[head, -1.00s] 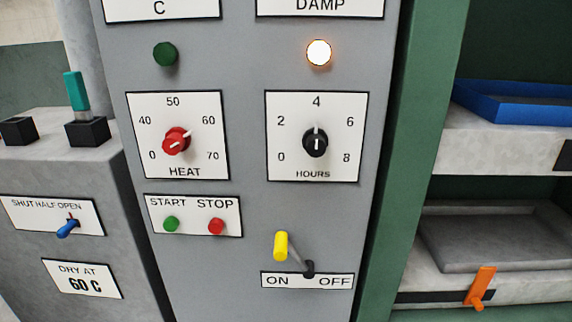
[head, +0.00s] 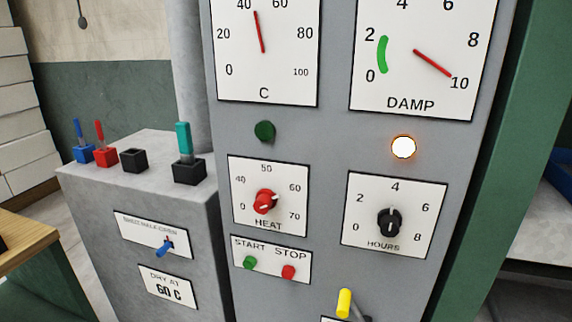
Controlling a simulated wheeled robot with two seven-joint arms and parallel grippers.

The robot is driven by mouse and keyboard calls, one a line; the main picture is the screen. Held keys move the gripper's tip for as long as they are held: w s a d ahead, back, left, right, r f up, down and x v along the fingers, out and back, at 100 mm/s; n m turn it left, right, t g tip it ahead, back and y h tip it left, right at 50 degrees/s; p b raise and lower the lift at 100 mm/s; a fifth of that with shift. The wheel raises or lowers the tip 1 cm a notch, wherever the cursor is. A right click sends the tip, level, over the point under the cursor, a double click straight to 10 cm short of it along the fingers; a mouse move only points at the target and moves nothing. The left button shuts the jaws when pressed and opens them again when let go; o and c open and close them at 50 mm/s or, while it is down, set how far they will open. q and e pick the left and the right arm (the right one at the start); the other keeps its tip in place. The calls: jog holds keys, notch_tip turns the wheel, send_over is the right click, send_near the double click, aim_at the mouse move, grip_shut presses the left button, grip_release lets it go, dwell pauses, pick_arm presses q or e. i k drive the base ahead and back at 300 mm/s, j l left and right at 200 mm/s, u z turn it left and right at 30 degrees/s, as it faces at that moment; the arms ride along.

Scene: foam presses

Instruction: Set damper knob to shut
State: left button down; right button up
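The damper knob (head: 164,248) is a small blue handle on a white plate (head: 140,229) lettered SHUT, HALF, OPEN. The plate is on the front of the grey block at the left of the cabinet. The knob sits under the right part of the lettering and its blue end sticks out down and to the left. I cannot tell for sure which word it is set to. Neither of my grippers is in view.
A DRY AT 60 C label (head: 168,288) is below the knob. Coloured handles in small blocks stand on top, one of them teal (head: 184,139). The grey cabinet (head: 330,180) has dials, a lit lamp (head: 403,147) and a yellow lever (head: 345,302). A wooden table edge (head: 40,240) is at left.

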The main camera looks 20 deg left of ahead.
aim_at(161, 251)
jog(key=u, duration=1.3)
